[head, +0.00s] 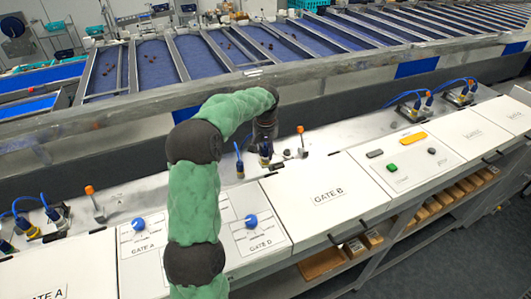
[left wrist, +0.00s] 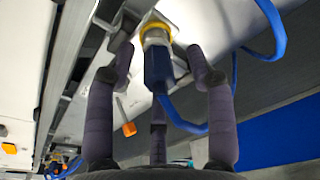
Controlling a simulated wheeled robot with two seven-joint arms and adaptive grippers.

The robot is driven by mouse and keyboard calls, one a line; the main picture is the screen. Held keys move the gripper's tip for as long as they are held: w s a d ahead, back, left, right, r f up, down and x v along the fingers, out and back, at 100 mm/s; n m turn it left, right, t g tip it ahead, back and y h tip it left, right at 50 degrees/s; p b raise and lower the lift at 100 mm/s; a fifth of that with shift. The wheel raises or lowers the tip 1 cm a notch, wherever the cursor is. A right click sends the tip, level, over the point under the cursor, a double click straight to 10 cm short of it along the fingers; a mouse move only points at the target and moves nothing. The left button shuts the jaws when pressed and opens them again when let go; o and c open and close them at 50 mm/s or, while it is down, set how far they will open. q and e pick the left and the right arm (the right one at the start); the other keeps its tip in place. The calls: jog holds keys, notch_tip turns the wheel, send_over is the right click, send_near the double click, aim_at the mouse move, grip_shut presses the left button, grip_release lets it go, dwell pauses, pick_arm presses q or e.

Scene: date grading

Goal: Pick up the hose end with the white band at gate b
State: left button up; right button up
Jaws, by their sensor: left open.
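In the left wrist view a blue hose end (left wrist: 157,66) sits in a fitting with a yellow ring (left wrist: 156,30). A pale band (left wrist: 156,41) shows between the ring and the blue part. My left gripper (left wrist: 160,58) is open, with its fingers spread around the hose end and apparent gaps on both sides. In the head view my left gripper (head: 265,138) is over the metal deck behind the gate B panel (head: 328,194). A blue hose part (head: 239,164) shows just left of it; the gripper and arm partly hide the spot. My right gripper is not in view.
An orange-tipped lever (head: 301,141) stands just right of the gripper. More blue hoses (head: 412,104) are at the right and left along the deck. Sorting lanes (head: 205,55) lie behind a metal rail. Panels with blue knobs (head: 251,221) are in front.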

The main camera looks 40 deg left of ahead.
pick_arm(q)
grip_shut()
jog(key=shift+r, duration=0.1)
